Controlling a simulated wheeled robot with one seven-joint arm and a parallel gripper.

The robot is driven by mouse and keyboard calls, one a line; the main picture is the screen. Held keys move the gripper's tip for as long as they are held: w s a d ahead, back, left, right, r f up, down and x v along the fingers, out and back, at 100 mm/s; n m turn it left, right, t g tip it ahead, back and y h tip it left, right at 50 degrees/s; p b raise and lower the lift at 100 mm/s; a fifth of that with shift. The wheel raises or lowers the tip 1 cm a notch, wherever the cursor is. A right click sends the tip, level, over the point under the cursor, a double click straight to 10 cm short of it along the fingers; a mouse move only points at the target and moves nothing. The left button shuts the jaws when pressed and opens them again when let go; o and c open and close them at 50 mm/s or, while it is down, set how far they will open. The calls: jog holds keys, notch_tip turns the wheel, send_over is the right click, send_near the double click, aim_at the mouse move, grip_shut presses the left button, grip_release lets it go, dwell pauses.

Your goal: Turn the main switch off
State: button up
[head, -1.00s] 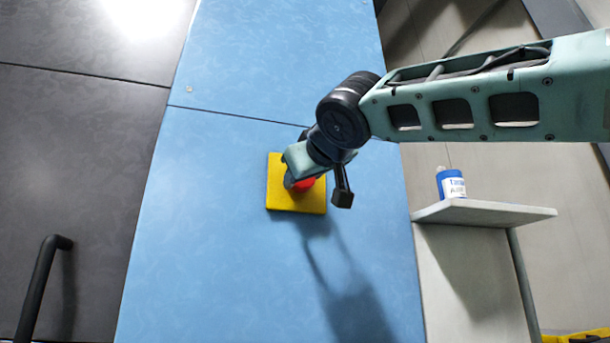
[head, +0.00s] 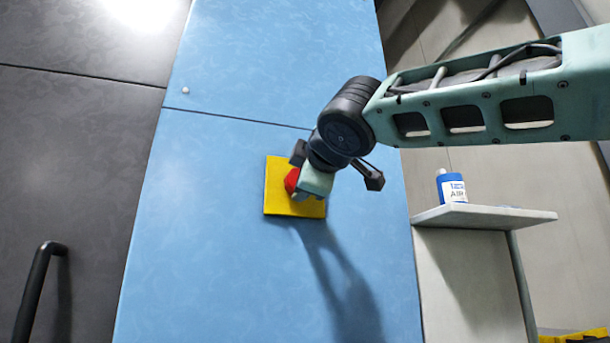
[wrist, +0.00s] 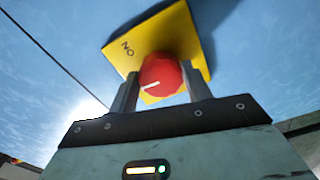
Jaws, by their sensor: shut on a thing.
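The main switch is a red round knob (head: 291,181) on a square yellow plate (head: 275,203) fixed to the blue panel. In the wrist view the knob (wrist: 161,74) sits between the two fingers of my gripper (wrist: 161,90), which is shut on it. A white line on the knob's face lies toward the left finger there. The yellow plate (wrist: 180,35) carries the letters ON, upside down, at its upper left. Any other label is hidden. In the head view my gripper (head: 298,188) covers the right part of the knob.
The blue panel (head: 210,240) is flat and clear around the plate. A dark panel with a black bar handle (head: 40,285) is at left. A small grey shelf (head: 490,214) at right holds a blue and white bottle (head: 452,186).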

jog(key=shift+n, duration=0.7)
jog(key=o, duration=1)
jog(key=shift+c, duration=0.2)
jog(key=b+v, duration=0.3)
jog(key=v, duration=1.4)
jog(key=shift+s, duration=0.25)
jog(key=shift+r, duration=0.1)
